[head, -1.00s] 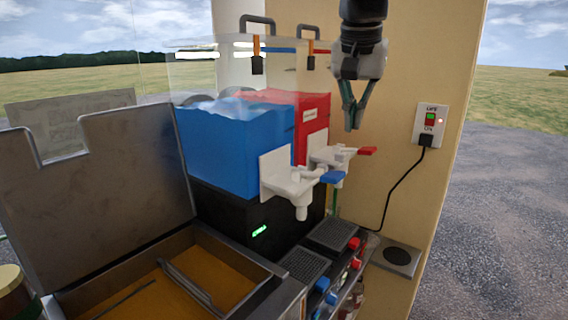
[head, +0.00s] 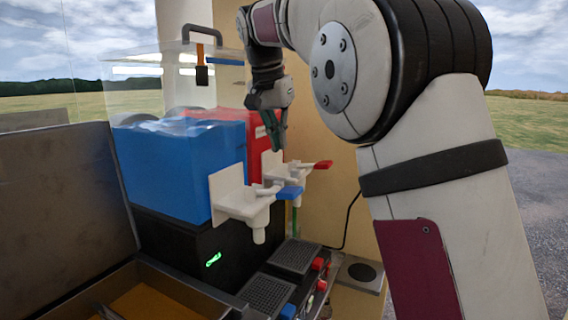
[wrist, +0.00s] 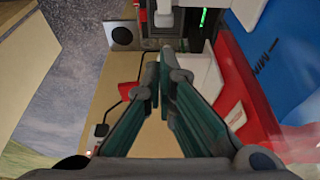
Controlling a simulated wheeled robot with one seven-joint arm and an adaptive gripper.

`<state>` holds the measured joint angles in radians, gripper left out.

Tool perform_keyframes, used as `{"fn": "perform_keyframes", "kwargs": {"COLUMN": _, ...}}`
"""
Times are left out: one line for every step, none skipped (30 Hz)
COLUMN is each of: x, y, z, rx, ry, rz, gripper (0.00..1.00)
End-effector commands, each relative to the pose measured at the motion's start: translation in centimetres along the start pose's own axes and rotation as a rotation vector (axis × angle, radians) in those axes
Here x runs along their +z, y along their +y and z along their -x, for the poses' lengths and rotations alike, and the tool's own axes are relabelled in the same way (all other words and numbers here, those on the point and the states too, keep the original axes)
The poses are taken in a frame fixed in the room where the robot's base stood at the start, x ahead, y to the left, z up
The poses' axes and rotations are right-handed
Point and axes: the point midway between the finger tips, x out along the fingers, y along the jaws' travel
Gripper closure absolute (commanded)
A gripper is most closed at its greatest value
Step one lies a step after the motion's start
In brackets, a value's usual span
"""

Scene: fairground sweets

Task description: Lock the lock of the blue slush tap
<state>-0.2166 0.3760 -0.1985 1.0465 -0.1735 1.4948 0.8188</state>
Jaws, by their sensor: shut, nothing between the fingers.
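The blue slush tap (head: 238,203) is a white body on the front of the blue tank (head: 175,172), with a blue lever (head: 290,193) at its outer end. A small pale piece (head: 266,190) sits on top of the tap; I cannot tell whether it is the lock or how it is set. My gripper (head: 279,148) is above and behind the blue lever, close to the red tap, pointing down. In the wrist view its fingers (wrist: 160,62) meet at the tips with nothing held.
The red tank (head: 255,137) and its red lever (head: 322,165) are right beside my fingers. Drip trays (head: 293,256) lie below the taps. The tan wall (head: 325,140) stands behind. A metal bin with a raised lid (head: 60,200) is at the left.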

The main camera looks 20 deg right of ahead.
Motion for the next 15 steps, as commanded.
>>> {"fn": "perform_keyframes", "kwargs": {"x": 0.0, "y": 0.1, "z": -0.5, "rx": 0.003, "ry": -0.003, "rz": 0.000, "gripper": 1.00}}
{"fn": "perform_keyframes", "kwargs": {"x": 0.0, "y": 0.1, "z": -0.8, "rx": 0.003, "ry": -0.003, "rz": 0.000, "gripper": 1.00}}
{"fn": "perform_keyframes", "kwargs": {"x": 0.0, "y": 0.1, "z": -1.3, "rx": 0.003, "ry": -0.002, "rz": 0.000, "gripper": 1.00}}
{"fn": "perform_keyframes", "kwargs": {"x": 0.1, "y": 0.1, "z": -1.8, "rx": 0.004, "ry": -0.004, "rz": 0.000, "gripper": 1.00}}
{"fn": "perform_keyframes", "kwargs": {"x": 0.1, "y": 0.1, "z": -2.2, "rx": 0.003, "ry": -0.003, "rz": 0.000, "gripper": 1.00}}
{"fn": "perform_keyframes", "kwargs": {"x": 0.1, "y": 0.1, "z": -3.0, "rx": 0.004, "ry": -0.004, "rz": 0.000, "gripper": 1.00}}
{"fn": "perform_keyframes", "kwargs": {"x": 0.1, "y": 0.1, "z": -3.5, "rx": 0.004, "ry": -0.003, "rz": 0.000, "gripper": 1.00}}
{"fn": "perform_keyframes", "kwargs": {"x": 0.1, "y": 0.1, "z": -4.0, "rx": 0.004, "ry": -0.004, "rz": 0.000, "gripper": 1.00}}
{"fn": "perform_keyframes", "kwargs": {"x": 0.1, "y": 0.2, "z": -4.7, "rx": 0.004, "ry": -0.003, "rz": 0.000, "gripper": 1.00}}
{"fn": "perform_keyframes", "kwargs": {"x": 0.1, "y": 0.2, "z": -5.3, "rx": 0.003, "ry": -0.003, "rz": 0.000, "gripper": 1.00}}
{"fn": "perform_keyframes", "kwargs": {"x": 0.1, "y": 0.2, "z": -5.8, "rx": 0.004, "ry": -0.003, "rz": 0.000, "gripper": 1.00}}
{"fn": "perform_keyframes", "kwargs": {"x": 0.1, "y": 0.1, "z": -6.4, "rx": 0.003, "ry": -0.002, "rz": 0.000, "gripper": 1.00}}
{"fn": "perform_keyframes", "kwargs": {"x": 0.1, "y": 0.2, "z": -6.9, "rx": 0.004, "ry": -0.003, "rz": 0.000, "gripper": 1.00}}
{"fn": "perform_keyframes", "kwargs": {"x": 0.1, "y": 0.2, "z": -7.3, "rx": 0.003, "ry": -0.003, "rz": 0.000, "gripper": 1.00}}
{"fn": "perform_keyframes", "kwargs": {"x": 0.1, "y": 0.1, "z": -7.9, "rx": 0.003, "ry": -0.002, "rz": 0.000, "gripper": 1.00}}
